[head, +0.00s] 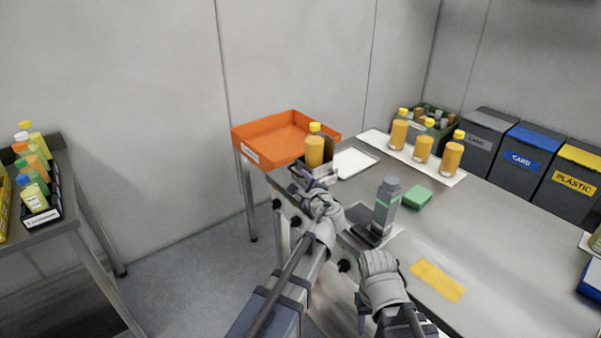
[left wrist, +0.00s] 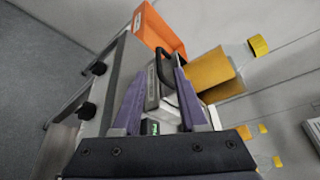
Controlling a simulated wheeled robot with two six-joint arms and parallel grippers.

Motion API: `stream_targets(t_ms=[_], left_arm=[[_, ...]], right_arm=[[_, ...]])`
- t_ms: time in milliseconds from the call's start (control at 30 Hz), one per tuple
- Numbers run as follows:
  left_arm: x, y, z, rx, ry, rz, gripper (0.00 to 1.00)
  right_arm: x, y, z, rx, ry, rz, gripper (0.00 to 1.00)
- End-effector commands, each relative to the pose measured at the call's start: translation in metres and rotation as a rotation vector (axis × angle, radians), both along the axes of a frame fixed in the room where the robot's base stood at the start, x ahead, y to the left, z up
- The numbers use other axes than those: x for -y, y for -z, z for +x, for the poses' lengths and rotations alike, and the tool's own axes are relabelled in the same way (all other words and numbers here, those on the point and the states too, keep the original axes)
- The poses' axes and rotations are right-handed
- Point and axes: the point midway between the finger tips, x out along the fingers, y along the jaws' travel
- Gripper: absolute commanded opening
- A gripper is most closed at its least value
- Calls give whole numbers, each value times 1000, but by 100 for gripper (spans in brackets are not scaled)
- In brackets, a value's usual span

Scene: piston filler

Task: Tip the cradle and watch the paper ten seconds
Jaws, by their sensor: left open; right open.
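An amber bottle with a yellow cap (head: 315,148) stands upright in a small grey cradle (head: 329,178) at the table's far left edge. The bottle shows tilted in the left wrist view (left wrist: 211,70), where the camera is turned. A white sheet or pad, perhaps the paper (head: 354,162), lies just right of the cradle. My left gripper (head: 299,181) is open just in front of the cradle. In the left wrist view, a black handle (left wrist: 164,70) lies between its purple fingers; contact cannot be told. My right gripper (head: 378,262) is over the table's front edge, its fingertips unclear.
An orange tray (head: 245,144) stands behind the cradle. A grey bottle (head: 386,205), a dark device (head: 362,233) and a green block (head: 417,197) are right of my left arm. Amber bottles (head: 422,149) stand on a white mat. A yellow sheet (head: 438,281) lies on open table.

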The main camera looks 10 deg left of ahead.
Motion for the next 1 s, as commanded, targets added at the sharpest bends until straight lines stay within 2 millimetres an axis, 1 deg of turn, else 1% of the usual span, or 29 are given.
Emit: stream_targets(t_ms=[133, 267, 600, 700, 1000], left_arm=[[-2, 1, 3, 0, -2, -2, 42], [-7, 5, 12, -1, -4, -4, 42], [-33, 16, 54, 0, -5, -6, 42], [-38, 18, 62, -1, -5, -5, 42], [-41, 18, 64, -1, -3, -6, 42]], right_arm=[[0, 1, 0, 0, 0, 0, 50], [0, 4, 0, 0, 0, 0, 50], [0, 15, 0, 0, 0, 0, 50], [0, 17, 0, 0, 0, 0, 50], [0, 17, 0, 0, 0, 0, 50]])
